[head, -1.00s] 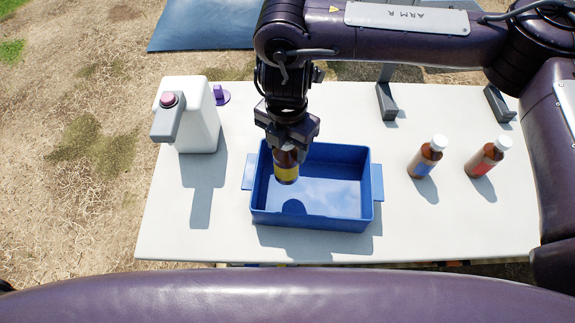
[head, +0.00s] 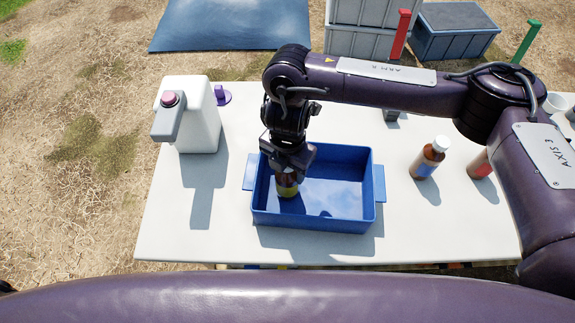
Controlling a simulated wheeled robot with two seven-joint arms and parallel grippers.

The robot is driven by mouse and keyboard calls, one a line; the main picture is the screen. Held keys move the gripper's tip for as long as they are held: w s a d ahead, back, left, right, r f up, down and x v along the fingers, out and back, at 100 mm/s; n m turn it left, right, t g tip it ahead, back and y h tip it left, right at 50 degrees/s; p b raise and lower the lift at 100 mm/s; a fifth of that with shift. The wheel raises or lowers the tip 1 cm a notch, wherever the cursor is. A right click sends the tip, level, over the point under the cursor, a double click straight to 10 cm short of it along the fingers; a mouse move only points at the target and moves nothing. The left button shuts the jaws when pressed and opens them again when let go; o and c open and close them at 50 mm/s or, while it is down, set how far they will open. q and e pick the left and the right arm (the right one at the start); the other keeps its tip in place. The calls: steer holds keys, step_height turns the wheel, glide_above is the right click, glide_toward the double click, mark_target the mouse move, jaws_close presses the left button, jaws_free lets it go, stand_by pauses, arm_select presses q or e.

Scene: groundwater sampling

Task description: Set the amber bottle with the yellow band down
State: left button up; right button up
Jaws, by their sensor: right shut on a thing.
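The amber bottle with the yellow band (head: 287,188) is upright inside the blue tray (head: 320,218), in its left part. My right gripper (head: 287,168) is shut on the bottle's upper part from above and hides its cap. The bottle's lower end is at or very close to the tray floor; I cannot tell whether it touches. My left gripper is not in view.
An amber bottle with a blue band (head: 427,160) and one with a red band (head: 480,165), partly behind my arm, stand to the right on the white table (head: 200,235). The tray's right part is empty.

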steer(key=o, duration=1.6)
steer(key=shift+f, duration=0.1)
steer(key=shift+r, duration=0.4)
step_height(320, 180, up, 12)
steer(key=shift+f, duration=0.2)
